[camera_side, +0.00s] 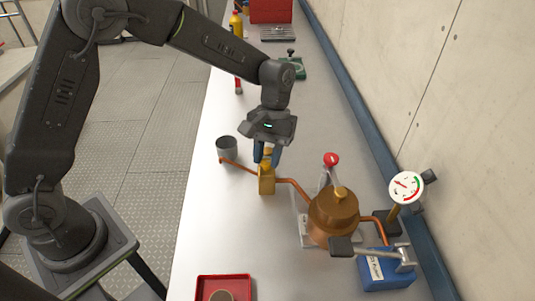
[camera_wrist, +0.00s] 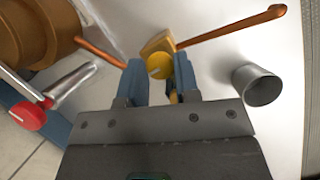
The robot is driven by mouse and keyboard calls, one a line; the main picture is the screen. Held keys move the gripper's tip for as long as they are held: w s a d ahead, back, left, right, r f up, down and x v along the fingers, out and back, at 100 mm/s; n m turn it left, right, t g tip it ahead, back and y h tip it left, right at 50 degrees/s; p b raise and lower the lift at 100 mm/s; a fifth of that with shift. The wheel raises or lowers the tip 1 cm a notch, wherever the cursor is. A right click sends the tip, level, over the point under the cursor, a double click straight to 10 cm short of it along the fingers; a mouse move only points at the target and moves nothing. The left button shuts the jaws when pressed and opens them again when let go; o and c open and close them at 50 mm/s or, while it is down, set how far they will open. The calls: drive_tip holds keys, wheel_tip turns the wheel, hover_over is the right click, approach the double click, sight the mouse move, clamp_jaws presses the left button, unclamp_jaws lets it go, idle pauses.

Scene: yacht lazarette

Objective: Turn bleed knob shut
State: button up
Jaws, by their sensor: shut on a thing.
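The yellow bleed knob (camera_wrist: 159,66) sits on a brass valve block (camera_side: 266,181) in the copper pipe line. The knob has a pale pointer mark on its face. My gripper (camera_side: 267,153) points down over the valve block in the side view. In the wrist view my gripper (camera_wrist: 160,72) has its blue fingers on both sides of the knob and is shut on it. The fingers hide the knob's sides. A copper pipe (camera_side: 240,166) runs from the block to above a grey cup (camera_side: 227,149).
A copper vessel (camera_side: 333,217) with a red-knobbed lever (camera_side: 331,159) stands right of the valve. A pressure gauge (camera_side: 407,187), blue pump box (camera_side: 385,268) and red tray (camera_side: 223,288) are nearby. The wall bounds the bench's right side.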

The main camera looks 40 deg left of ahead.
drive_tip(key=o, duration=0.9)
drive_tip(key=shift+r, duration=0.1)
drive_tip(key=v, duration=1.3)
drive_tip(key=shift+w+r, duration=0.25)
drive_tip(key=shift+r, duration=0.05)
drive_tip(key=shift+a, duration=0.1)
